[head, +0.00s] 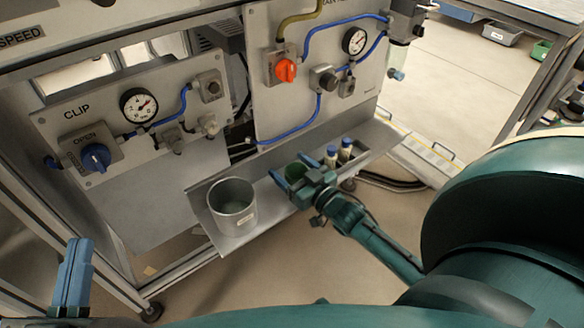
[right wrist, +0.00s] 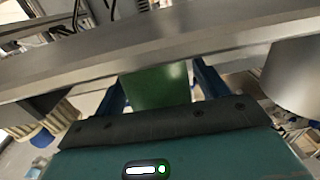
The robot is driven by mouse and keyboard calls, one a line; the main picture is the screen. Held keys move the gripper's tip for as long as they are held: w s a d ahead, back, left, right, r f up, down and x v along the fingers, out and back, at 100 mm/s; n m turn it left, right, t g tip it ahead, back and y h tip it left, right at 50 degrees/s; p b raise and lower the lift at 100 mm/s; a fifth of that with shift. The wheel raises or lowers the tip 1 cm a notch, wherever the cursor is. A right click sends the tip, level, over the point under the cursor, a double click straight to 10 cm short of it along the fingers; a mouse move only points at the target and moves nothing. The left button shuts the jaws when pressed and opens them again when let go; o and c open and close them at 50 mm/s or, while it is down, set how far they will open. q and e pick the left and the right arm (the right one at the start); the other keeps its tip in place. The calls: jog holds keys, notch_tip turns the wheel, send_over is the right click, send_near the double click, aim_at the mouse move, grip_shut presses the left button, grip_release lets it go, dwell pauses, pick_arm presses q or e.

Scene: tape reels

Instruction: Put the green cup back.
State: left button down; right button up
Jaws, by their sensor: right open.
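The green cup (head: 294,171) stands on the metal ledge (head: 262,222) below the machine panels, partly hidden by my right gripper. My right gripper (head: 291,172) is open, with its blue fingers on either side of the cup. My left gripper (head: 74,270) is at the lower left, far from the cup.
A grey metal can (head: 232,206) stands on the ledge left of the cup. Two bottles with blue caps (head: 331,156) (head: 346,148) stand close on the right. Panels with gauges, an orange knob (head: 286,70) and blue tubes rise behind the ledge.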

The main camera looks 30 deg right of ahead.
jog(key=shift+r, duration=0.25)
jog(key=s, duration=0.1)
jog(key=s+p, duration=0.1)
jog(key=s, duration=0.1)
jog(key=s+p, duration=0.1)
jog(key=shift+s+d, duration=0.25)
pick_arm(q)
jog(key=shift+s+a+f+g+y+p, duration=0.15)
jog(key=shift+s+f+g+y+p, duration=0.2)
jog(key=shift+f+y+p, duration=0.45)
pick_arm(e)
jog(key=s+d, duration=0.1)
jog(key=s, duration=0.6)
jog(key=shift+s, duration=0.25)
pick_arm(q)
jog(key=shift+r, duration=0.1)
pick_arm(e)
jog(key=shift+f, duration=0.1)
pick_arm(q)
jog(key=shift+n, duration=0.3)
